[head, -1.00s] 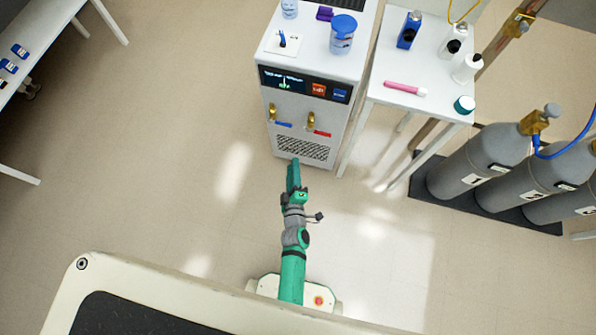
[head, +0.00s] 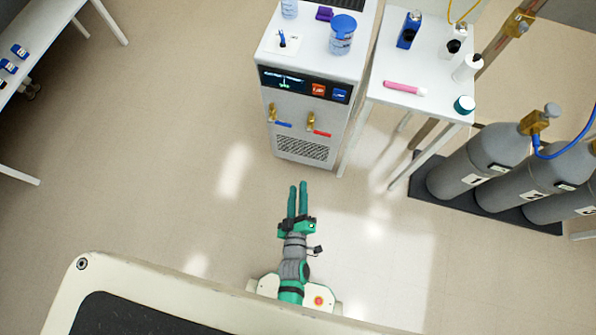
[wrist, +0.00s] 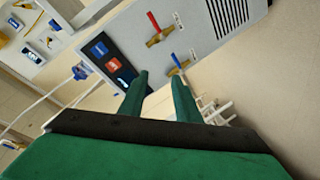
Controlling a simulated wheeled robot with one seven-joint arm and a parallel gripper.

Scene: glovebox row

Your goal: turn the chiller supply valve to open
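The chiller (head: 304,147) is a white cabinet with a dark display panel. Its front carries two brass valves: one with a blue handle (head: 283,125) on the left and one with a red handle (head: 321,133) on the right. Both handles point sideways to the right in the head view. The wrist view shows the blue handle (wrist: 175,60) and the red handle (wrist: 153,21), with small labels I cannot read. My gripper (head: 297,185) is open and empty, in front of the chiller and apart from both valves. Its green fingers (wrist: 158,78) point toward the cabinet.
A white side table (head: 425,100) with bottles and a pink marker (head: 404,88) stands right of the chiller. Grey gas cylinders (head: 480,163) stand further right. A blue-lidded jar (head: 342,36) sits on the chiller top. The floor (head: 190,170) left of it is clear.

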